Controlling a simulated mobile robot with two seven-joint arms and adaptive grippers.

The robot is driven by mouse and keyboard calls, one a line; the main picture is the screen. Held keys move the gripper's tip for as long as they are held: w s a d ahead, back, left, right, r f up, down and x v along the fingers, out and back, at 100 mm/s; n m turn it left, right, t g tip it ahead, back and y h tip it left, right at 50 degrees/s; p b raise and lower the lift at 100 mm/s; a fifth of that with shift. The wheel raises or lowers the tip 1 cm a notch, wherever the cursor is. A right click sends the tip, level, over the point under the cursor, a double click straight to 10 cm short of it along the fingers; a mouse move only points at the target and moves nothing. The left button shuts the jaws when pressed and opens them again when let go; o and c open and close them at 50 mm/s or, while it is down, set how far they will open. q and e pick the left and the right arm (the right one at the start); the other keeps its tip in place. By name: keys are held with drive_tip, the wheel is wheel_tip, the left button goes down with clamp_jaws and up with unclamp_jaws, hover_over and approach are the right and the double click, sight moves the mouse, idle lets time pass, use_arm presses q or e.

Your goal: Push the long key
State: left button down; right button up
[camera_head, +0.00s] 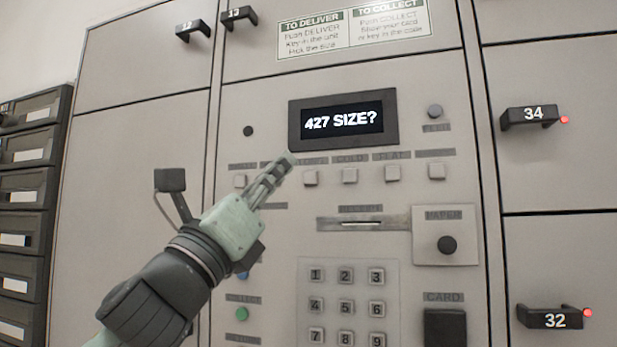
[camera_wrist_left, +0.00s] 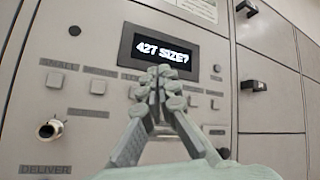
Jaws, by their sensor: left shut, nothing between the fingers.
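A row of small square size keys runs below the dark display (camera_head: 343,119), which reads "427 SIZE?". In the head view I see keys at the left end (camera_head: 240,181), right of my fingertips (camera_head: 310,178), under the COLD label (camera_head: 349,158), under the FLAT label (camera_head: 391,156), and at the right end (camera_head: 437,171). I cannot surely read which label says LONG. My left gripper (camera_head: 284,163) is shut and empty, its tips just below the display's lower left corner. It hides part of the row. The wrist view shows its closed fingers (camera_wrist_left: 162,82) in front of the keys.
Below the keys are a receipt slot (camera_head: 361,223), a number keypad (camera_head: 346,305), a PAPER button (camera_head: 447,245) and a dark card reader (camera_head: 445,328). Locker doors with dark handles 34 (camera_head: 528,117) and 32 (camera_head: 549,318) stand at the right. A round metal lock (camera_wrist_left: 49,129) shows in the wrist view.

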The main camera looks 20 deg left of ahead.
sight(311, 178)
use_arm(q)
drive_tip(key=shift+w, duration=0.15)
drive_tip(key=w, duration=0.8)
drive_tip(key=shift+w+d, duration=0.15)
drive_tip(key=shift+w, duration=0.1)
use_arm(e)
drive_tip(key=shift+s+r, duration=0.1)
drive_tip(key=shift+r, duration=0.15)
drive_tip(key=shift+w+r, duration=0.2)
drive_tip(key=shift+w, duration=0.05)
use_arm(q)
drive_tip(key=shift+w, duration=0.15)
idle(0.6)
drive_tip(key=shift+w, duration=0.3)
use_arm(e)
drive_tip(key=shift+r, duration=0.1)
